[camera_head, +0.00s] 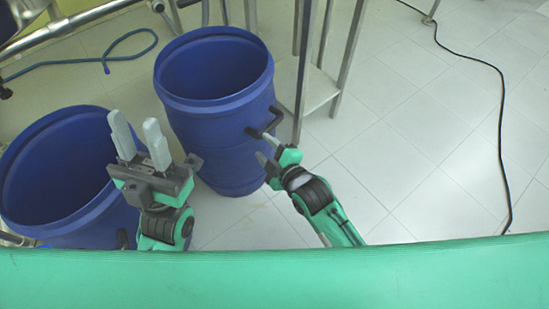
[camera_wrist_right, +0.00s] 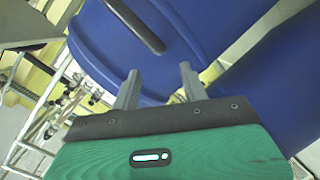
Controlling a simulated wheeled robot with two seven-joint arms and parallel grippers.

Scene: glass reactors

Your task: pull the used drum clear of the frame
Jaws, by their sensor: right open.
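Two open-topped blue drums stand on the tiled floor. One drum (camera_head: 222,135) is upright in the upper middle, beside a metal frame (camera_head: 302,75); the other drum (camera_head: 60,165) is at the lower left. I cannot tell which is the used one. The middle drum has a black handle (camera_head: 267,124) on its right side. My right gripper (camera_head: 264,148) is open beside that handle. In the right wrist view a black handle (camera_wrist_right: 135,25) is just beyond its open fingers (camera_wrist_right: 158,80), against blue drum wall. My left gripper (camera_head: 136,130) is open and empty, above the left drum's right side.
A blue hose (camera_head: 105,57) lies on the floor at the upper left, near metal pipes (camera_head: 75,22). A black cable (camera_head: 502,130) runs along the floor at the right. The tiled floor (camera_head: 410,130) between frame and cable is clear. A green band (camera_head: 300,277) crosses the bottom.

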